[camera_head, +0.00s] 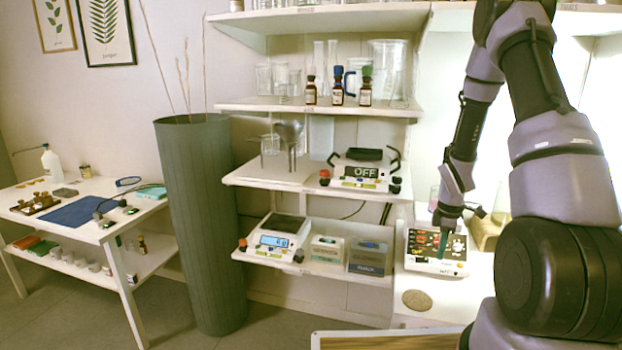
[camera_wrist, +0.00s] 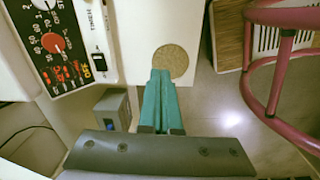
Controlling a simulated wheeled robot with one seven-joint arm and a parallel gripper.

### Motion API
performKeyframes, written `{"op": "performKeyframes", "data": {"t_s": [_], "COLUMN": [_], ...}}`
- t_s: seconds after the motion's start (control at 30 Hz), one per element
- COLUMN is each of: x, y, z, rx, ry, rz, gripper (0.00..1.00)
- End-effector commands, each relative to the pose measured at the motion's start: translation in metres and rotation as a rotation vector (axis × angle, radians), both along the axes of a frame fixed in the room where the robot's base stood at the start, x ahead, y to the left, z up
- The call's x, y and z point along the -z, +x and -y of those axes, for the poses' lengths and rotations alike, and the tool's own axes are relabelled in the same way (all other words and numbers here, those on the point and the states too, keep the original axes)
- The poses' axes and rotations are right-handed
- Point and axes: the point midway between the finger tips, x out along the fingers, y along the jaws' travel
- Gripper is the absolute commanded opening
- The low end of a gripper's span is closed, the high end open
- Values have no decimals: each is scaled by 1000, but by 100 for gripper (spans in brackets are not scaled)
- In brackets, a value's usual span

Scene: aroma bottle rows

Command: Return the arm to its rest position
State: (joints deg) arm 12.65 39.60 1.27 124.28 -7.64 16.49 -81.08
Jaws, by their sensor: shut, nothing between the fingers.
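My gripper (camera_head: 443,243) hangs at the end of my arm, over the front panel of a white device with dials (camera_head: 436,262) on the right-hand counter. In the wrist view my gripper (camera_wrist: 160,78) shows as two teal fingers pressed together with nothing between them. The device's dark panel with a red knob (camera_wrist: 53,43) is to the left of the fingers. A round cork mat (camera_wrist: 171,60) lies just beyond the fingertips in the wrist view, and the head view shows it in front of the device.
A pink metal frame (camera_wrist: 273,60) stands close on the right in the wrist view. Shelves at the back hold brown bottles (camera_head: 337,88), glassware and a scale (camera_head: 276,240). A tall grey-green vase (camera_head: 202,220) and a white side table (camera_head: 80,222) are at left.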

Motion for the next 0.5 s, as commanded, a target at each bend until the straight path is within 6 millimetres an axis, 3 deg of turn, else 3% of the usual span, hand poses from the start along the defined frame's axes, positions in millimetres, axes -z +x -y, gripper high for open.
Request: {"op": "performKeyframes", "data": {"t_s": [0.27,0.37,0.5], "x": [-57,-85,-140], "y": [6,7,3], "z": [-8,-13,-24], "rx": [145,222,371], "ry": [0,6,28], "rz": [57,86,143], "gripper": [0,0,0]}}
